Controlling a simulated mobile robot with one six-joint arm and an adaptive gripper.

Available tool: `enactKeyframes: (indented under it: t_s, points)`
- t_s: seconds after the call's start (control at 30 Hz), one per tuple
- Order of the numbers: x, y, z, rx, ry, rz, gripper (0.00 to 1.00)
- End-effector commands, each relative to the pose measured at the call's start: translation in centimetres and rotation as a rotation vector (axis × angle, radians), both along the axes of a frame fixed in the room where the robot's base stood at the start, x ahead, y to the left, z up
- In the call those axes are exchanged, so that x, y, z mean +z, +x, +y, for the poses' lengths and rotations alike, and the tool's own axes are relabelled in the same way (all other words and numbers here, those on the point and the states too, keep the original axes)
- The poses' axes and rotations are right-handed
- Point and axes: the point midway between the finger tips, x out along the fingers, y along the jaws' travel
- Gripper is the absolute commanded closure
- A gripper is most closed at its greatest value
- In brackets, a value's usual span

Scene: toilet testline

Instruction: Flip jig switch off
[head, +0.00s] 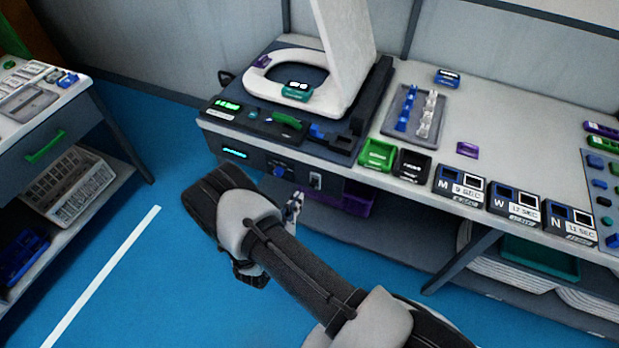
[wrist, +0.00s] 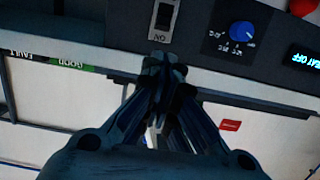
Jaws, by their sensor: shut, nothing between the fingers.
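The jig switch (head: 316,180) is a small rocker on a pale plate on the dark front panel of the toilet seat jig (head: 265,165). In the wrist view the switch (wrist: 164,16) is at top centre, with an upside-down ON label at its lower edge. My gripper (head: 297,197) is in front of the panel, just left of and below the switch in the head view. In the wrist view my gripper (wrist: 166,66) is shut and empty, its fingertips just below the ON label. I cannot tell whether they touch the panel.
A blue knob (wrist: 242,32) and a lit display (wrist: 306,57) share the panel. A purple bin (head: 345,197) is below. Blue floor (head: 185,235) is open to the left.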

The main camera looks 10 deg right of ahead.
Motion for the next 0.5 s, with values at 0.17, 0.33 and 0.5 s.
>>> enactKeyframes:
  t_s: [0.17,0.33,0.5]
  points:
    - [-0.10,-0.30,-0.16,-0.003,-0.013,-0.007,1.00]
    - [-0.09,-0.26,-0.14,-0.002,-0.012,-0.005,1.00]
    - [-0.29,0.42,-0.65,-0.004,-0.010,-0.006,1.00]
